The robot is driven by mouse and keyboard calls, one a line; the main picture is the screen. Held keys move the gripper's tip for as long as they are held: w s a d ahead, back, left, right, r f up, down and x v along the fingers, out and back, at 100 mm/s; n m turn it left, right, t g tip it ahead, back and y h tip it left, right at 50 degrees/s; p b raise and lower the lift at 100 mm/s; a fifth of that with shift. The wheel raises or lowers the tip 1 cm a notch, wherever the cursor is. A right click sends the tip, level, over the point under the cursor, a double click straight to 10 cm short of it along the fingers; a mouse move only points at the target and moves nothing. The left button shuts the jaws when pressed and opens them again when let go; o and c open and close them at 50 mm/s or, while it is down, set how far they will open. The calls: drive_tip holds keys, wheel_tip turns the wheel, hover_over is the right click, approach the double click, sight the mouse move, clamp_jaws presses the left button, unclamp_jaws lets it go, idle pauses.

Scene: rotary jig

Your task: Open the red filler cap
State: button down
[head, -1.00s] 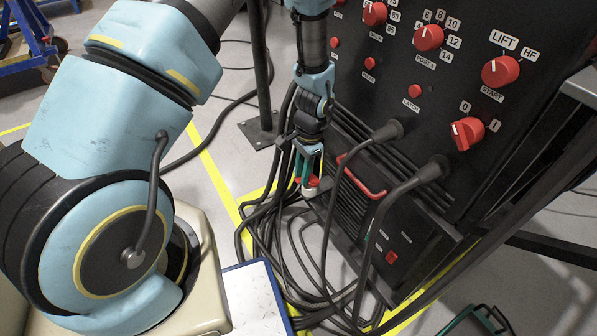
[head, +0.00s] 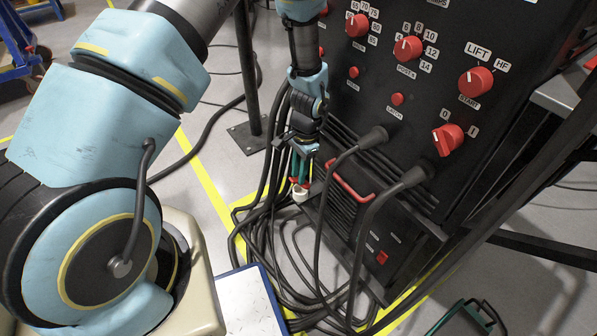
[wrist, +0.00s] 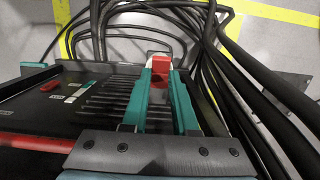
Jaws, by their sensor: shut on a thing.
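The red filler cap (wrist: 160,64) shows between the two green fingers in the wrist view. It also shows low at the fingertips in the head view (head: 299,184), above a small white neck (head: 300,195). My gripper (wrist: 162,72) points down and is shut on the cap, one finger on each side; it also shows in the head view (head: 299,179). The cap still appears to sit at the neck; I cannot tell how far it is turned. The fingers hide its sides.
A black machine panel (head: 350,110) with red knobs stands right beside my gripper. A red handle (head: 350,181) and thick black cables (head: 268,200) are close by. A blue-edged white board (head: 247,300) lies on the floor in front.

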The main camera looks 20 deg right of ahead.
drive_tip(key=c, duration=1.1)
unclamp_jaws()
drive_tip(key=shift+d, duration=0.4)
drive_tip(key=o, duration=0.4)
drive_tip(key=shift+a, duration=0.25)
drive_tip(key=r, duration=0.5)
drive_tip(key=d+r+p, duration=0.1)
drive_tip(key=r, duration=0.1)
drive_tip(key=shift+w+r, duration=0.1)
drive_tip(key=shift+r, duration=0.1)
